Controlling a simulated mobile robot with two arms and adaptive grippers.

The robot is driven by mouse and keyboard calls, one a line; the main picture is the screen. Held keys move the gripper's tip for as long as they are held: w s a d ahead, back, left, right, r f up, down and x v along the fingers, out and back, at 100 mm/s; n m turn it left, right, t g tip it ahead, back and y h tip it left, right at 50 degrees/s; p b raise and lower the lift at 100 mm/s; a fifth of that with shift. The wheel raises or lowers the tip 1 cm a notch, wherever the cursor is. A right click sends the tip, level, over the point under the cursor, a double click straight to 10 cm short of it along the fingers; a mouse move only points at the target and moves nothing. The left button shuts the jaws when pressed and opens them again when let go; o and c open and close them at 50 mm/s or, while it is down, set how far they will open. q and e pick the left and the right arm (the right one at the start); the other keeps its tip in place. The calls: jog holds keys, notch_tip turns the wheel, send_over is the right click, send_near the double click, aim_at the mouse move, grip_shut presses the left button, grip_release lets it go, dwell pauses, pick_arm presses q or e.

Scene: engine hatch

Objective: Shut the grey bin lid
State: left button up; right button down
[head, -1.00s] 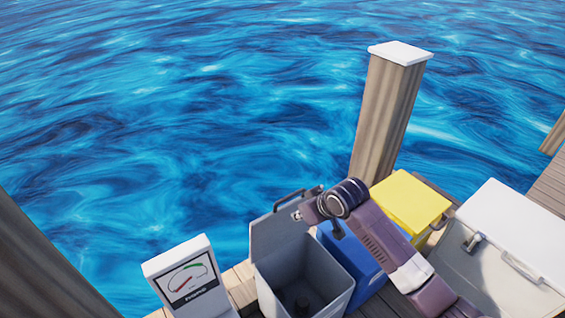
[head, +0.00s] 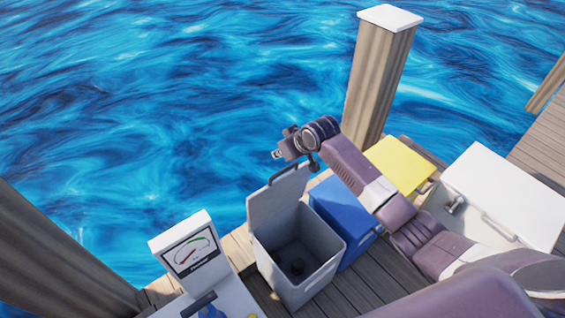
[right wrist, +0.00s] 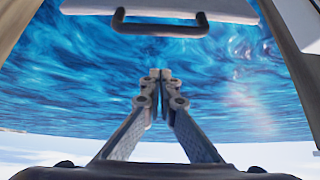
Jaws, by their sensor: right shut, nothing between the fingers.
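In the right wrist view the shut fingers (right wrist: 160,74) point over water, and a pale panel with a dark handle (right wrist: 160,22) shows at the top. My left gripper is not in view.
A blue box (head: 338,208) and a yellow-topped box (head: 398,165) stand right of the bin. A white-lidded chest (head: 505,195) is further right. A gauge stand (head: 190,250) is at left. A wooden post (head: 376,85) rises behind, with open water beyond.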

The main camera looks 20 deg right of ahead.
jog(key=f+p, duration=0.1)
jog(key=s+f+p, duration=0.1)
jog(key=f, duration=0.1)
jog(key=shift+d+p, duration=0.2)
jog(key=shift+p, duration=0.2)
jog(key=shift+s+d+f, duration=0.15)
jog(key=shift+s+f, duration=0.1)
jog(key=shift+s, duration=0.25)
jog(key=shift+w+f, duration=0.1)
